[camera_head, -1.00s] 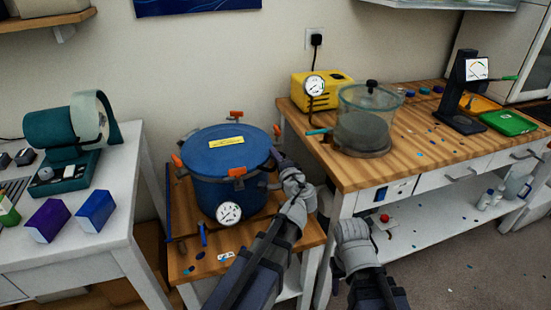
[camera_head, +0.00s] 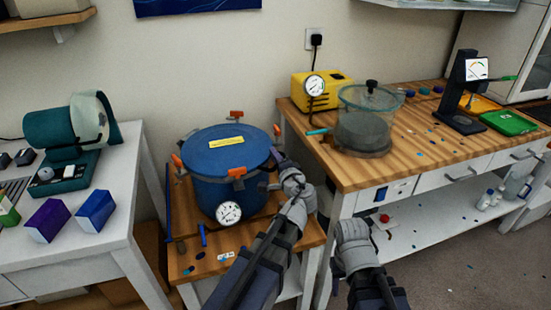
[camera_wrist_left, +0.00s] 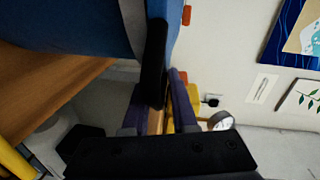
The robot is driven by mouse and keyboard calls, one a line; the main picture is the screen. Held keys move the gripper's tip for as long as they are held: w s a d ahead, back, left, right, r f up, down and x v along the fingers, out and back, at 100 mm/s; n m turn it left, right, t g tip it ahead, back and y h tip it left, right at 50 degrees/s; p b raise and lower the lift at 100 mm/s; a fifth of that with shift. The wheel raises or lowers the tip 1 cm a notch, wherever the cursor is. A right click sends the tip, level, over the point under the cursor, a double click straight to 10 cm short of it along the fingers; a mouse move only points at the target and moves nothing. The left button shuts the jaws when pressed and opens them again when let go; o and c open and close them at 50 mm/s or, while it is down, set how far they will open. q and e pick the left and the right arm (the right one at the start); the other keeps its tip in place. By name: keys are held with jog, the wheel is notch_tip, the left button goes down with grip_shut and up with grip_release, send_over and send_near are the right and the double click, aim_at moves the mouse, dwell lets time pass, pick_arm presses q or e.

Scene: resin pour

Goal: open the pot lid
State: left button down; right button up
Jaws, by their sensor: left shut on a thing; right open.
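The blue pot (camera_head: 212,192) stands on a small wooden-topped stand, with its flat blue lid (camera_head: 208,160) on top. Orange-tipped clamps (camera_head: 237,172) sit around the lid's rim, and a round gauge (camera_head: 229,213) is on the front. My left gripper (camera_head: 276,170) is at the pot's right side. In the left wrist view its fingers (camera_wrist_left: 158,105) are shut around a dark bar-like handle (camera_wrist_left: 155,55) beside the blue pot wall (camera_wrist_left: 75,22). My right gripper (camera_head: 350,226) is open and empty, low in front of the bench; its fingertips are hard to make out.
The wooden bench (camera_head: 425,150) at right carries a yellow pump (camera_head: 321,92), a clear chamber (camera_head: 365,118) and a black gauge stand (camera_head: 464,100). A white table (camera_head: 75,260) at left holds a green machine (camera_head: 60,140) and small boxes. The bench edge is close to my left gripper.

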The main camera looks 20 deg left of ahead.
pick_arm(q)
jog(key=w+a+r+n+g+h+p, duration=0.1)
jog(key=a+r+n+g+h+p, duration=0.3)
jog(key=r+p, duration=1.05)
jog(key=w+a+r+n+t+h+p, duration=0.15)
jog(key=a+r+p, duration=0.6)
jog(key=p, duration=1.15)
jog(key=w+a+r+n+g+h+p, duration=0.1)
jog(key=a+r+p, duration=0.4)
jog(key=a, duration=0.6)
jog(key=w+a+r+n+g+h+p, duration=0.1)
jog(key=a+r+h+p, duration=0.4)
jog(key=a, duration=0.6)
jog(key=shift+w+r+n+g+h+p, duration=0.4)
jog(key=shift+w+n+h+p, duration=0.15)
jog(key=shift+w+h+p, duration=0.35)
jog(key=shift+w, duration=0.1)
